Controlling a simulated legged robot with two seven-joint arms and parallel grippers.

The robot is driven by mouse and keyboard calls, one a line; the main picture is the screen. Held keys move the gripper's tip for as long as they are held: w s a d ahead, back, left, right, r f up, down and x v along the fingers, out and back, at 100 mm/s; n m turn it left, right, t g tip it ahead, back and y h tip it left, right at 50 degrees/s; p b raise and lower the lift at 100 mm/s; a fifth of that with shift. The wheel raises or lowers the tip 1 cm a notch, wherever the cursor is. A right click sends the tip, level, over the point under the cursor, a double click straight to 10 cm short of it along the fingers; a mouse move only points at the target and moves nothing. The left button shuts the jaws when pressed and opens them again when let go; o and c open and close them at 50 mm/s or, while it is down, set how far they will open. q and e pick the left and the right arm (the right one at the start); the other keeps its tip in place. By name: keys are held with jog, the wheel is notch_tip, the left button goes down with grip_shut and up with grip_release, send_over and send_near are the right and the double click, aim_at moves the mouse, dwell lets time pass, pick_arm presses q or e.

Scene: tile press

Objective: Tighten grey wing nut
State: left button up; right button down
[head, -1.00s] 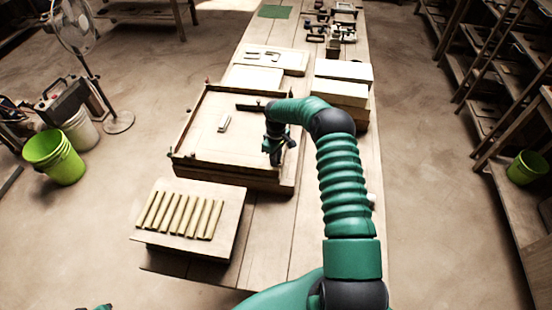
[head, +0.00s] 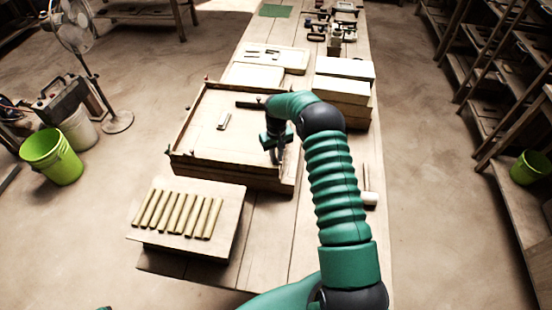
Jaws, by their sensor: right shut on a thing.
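The tile press (head: 205,125) is a square wooden frame on the long table, with small upright posts at its corners. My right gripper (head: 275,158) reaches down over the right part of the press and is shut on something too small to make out. The grey wing nut cannot be told apart; the gripper and wrist cover that spot. A small pale block (head: 223,121) lies on the press board, left of my right gripper. My left gripper is not in view; only a scrap of green shows at the bottom left edge.
A board with several yellow strips (head: 178,213) stands in front of the press. Pale stacked blocks (head: 342,90) are behind my right arm. A mallet-like tool (head: 369,198) lies right of the arm. Clamps and tools (head: 330,28) fill the table's far end.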

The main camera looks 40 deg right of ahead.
aim_at(277, 159)
jog(key=m+b, duration=0.1)
jog(key=m, duration=0.2)
jog(key=shift+m, duration=0.3)
jog(key=shift+d+m+b, duration=0.1)
jog(key=shift+m+b, duration=0.25)
jog(key=shift+m, duration=1.15)
jog(key=c, duration=1.4)
grip_release()
jog(key=shift+o, duration=0.2)
notch_tip(277, 159, up, 17)
jog(key=b, duration=0.1)
jog(key=shift+f+b, duration=0.15)
jog(key=shift+b, duration=0.2)
